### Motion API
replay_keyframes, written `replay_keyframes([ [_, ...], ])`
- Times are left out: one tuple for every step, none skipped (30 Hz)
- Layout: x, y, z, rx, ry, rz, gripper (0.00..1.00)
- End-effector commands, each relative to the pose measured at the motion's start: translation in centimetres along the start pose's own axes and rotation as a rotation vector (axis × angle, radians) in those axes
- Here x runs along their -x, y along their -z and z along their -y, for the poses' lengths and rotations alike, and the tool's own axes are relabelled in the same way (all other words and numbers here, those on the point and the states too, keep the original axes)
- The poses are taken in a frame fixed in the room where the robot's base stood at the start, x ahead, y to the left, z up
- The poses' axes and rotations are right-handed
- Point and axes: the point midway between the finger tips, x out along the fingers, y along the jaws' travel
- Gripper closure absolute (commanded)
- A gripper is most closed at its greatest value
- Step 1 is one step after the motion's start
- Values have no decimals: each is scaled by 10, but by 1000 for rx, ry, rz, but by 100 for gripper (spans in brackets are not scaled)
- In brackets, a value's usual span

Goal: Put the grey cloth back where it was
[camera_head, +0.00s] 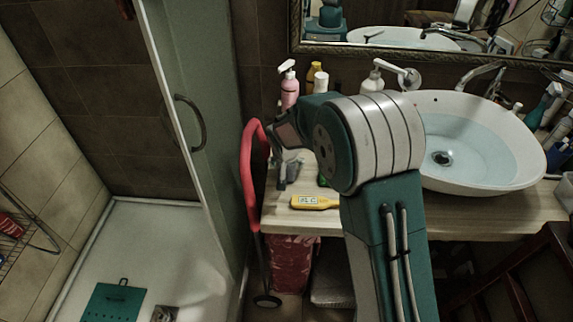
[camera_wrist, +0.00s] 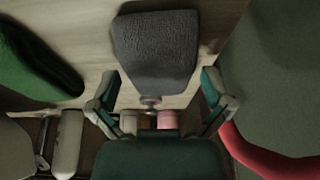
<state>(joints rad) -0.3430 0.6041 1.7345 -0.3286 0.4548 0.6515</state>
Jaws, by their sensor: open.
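The grey cloth (camera_wrist: 156,50) shows in the wrist view as a dark, textured, rounded block on the pale wooden counter. My gripper (camera_wrist: 160,76) is open, with one finger on each side of the cloth's near end. I cannot tell whether the fingers touch it, and nothing is visibly held. In the head view my gripper (camera_head: 283,174) points down over the counter's left end. Small grey shapes there are partly hidden by my arm, so I cannot separate cloth from fingers clearly.
A yellow thermometer (camera_head: 315,202) lies at the front edge of the counter (camera_head: 290,222). A pink pump bottle (camera_head: 289,92) and other bottles stand behind. The white basin (camera_head: 478,168) is right. A red curved rail (camera_head: 248,180) borders the left; a green object (camera_wrist: 35,65) lies beside the cloth.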

Motion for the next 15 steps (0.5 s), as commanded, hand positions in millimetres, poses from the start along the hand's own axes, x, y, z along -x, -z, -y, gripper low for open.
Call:
replay_keyframes([
  [5, 1, 0, 0, 1, -2, 0],
  [9, 1, 0, 0, 1, -3, 0],
  [15, 1, 0, 0, 2, -4, 0],
  [20, 1, 0, 0, 2, -4, 0],
  [27, 1, 0, 0, 2, -5, 0],
  [35, 1, 0, -1, 3, -5, 0],
  [42, 2, 0, -1, 3, -6, 0],
  [48, 1, 0, -1, 2, -5, 0],
  [57, 1, 0, -1, 3, -5, 0],
  [63, 1, 0, 0, 3, -5, 0],
  [70, 1, 0, 0, 2, -5, 0],
  [78, 1, 0, 0, 2, -5, 0],
  [84, 1, 0, 0, 2, -5, 0],
  [89, 1, 0, -1, 2, -5, 0],
  [96, 1, 0, -1, 2, -4, 0],
])
